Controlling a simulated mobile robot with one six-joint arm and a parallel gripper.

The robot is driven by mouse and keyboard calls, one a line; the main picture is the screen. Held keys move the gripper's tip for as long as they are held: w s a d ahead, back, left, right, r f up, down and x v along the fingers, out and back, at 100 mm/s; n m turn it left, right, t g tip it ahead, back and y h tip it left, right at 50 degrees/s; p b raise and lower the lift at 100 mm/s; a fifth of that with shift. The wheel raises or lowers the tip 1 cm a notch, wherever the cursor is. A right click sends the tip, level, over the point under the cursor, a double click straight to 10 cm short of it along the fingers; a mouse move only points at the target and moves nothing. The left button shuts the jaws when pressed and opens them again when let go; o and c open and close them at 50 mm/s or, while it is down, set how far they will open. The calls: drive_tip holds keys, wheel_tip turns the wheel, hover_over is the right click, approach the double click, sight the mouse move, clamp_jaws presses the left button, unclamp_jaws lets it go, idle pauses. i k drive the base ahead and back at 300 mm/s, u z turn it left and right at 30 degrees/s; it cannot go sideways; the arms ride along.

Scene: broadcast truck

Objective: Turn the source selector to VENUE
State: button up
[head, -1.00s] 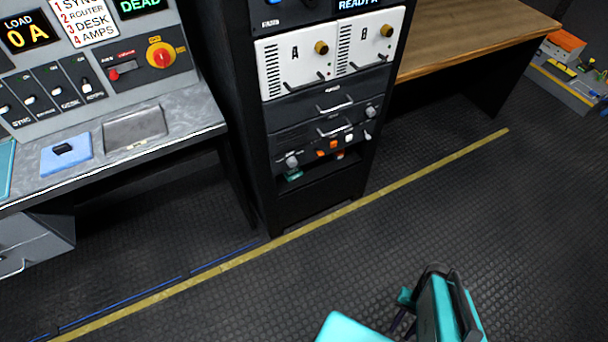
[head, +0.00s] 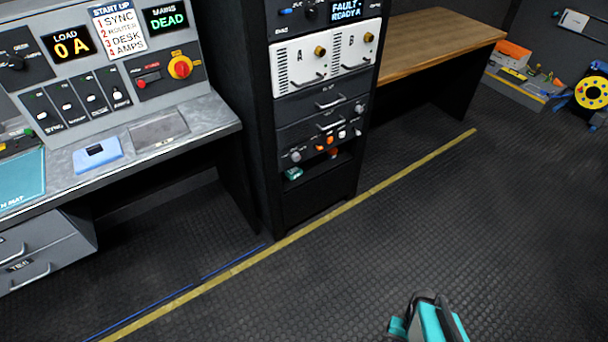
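A black rotary knob (head: 15,62) sits on a grey panel at the far left edge of the head view. Its lettering is too small and cut off, so I cannot tell whether it is the source selector or where it points. A red and yellow rotary switch (head: 180,67) is on the desk console under the MAINS display (head: 166,18), which reads DEAD. My gripper (head: 432,318) is at the bottom edge as a teal and dark shape over the floor, far from the console. Its fingers cannot be made out.
A black equipment rack (head: 315,195) stands between the console desk (head: 225,128) and a wooden bench (head: 440,35). Grey drawers (head: 50,250) are under the desk. A yellow cable reel (head: 592,92) is at the far right. The floor before the rack is clear.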

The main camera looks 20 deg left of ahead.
sight(295, 157)
drive_tip(key=z, duration=0.4)
drive_tip(key=k, duration=0.4)
drive_tip(key=u, duration=2.35)
drive_tip(key=i, duration=1)
drive_tip(key=u, duration=0.15)
drive_tip(key=k, duration=0.2)
